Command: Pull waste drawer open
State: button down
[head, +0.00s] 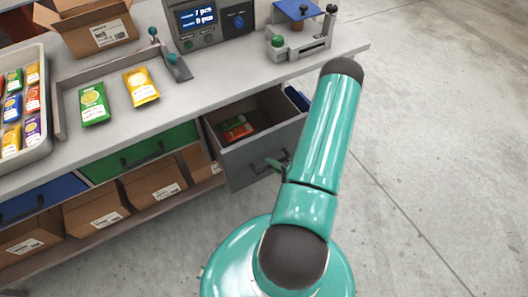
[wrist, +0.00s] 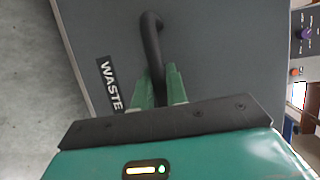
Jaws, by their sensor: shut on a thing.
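The grey waste drawer (head: 258,158) is pulled out from under the right end of the bench in the head view, with two packets, one red and one green (head: 238,128), lying inside. Its front (wrist: 215,60) fills much of the wrist view, with a black "WASTE" label (wrist: 110,84) to the left of the dark bar handle (wrist: 152,40). My gripper (wrist: 160,85) has its green fingers closed around the handle. In the head view my gripper (head: 280,168) is small at the drawer front, partly hidden by my arm.
A green drawer (head: 140,152) and a blue drawer (head: 40,200) are shut to the left. Cardboard boxes (head: 97,209) stand on the shelf below. The bench top (head: 210,85) carries seed packets, a tray and a weighing unit (head: 208,20). The concrete floor to the right is clear.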

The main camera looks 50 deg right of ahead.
jog(key=shift+s+a, duration=0.2)
jog(key=shift+s, duration=0.5)
jog(key=shift+s+a, duration=0.2)
jog(key=shift+s, duration=0.55)
jog(key=shift+s+a, duration=0.2)
jog(key=shift+s, duration=0.5)
jog(key=c, duration=1.4)
grip_release()
jog(key=v, duration=1.3)
jog(key=shift+s, duration=0.4)
jog(key=shift+r, duration=0.1)
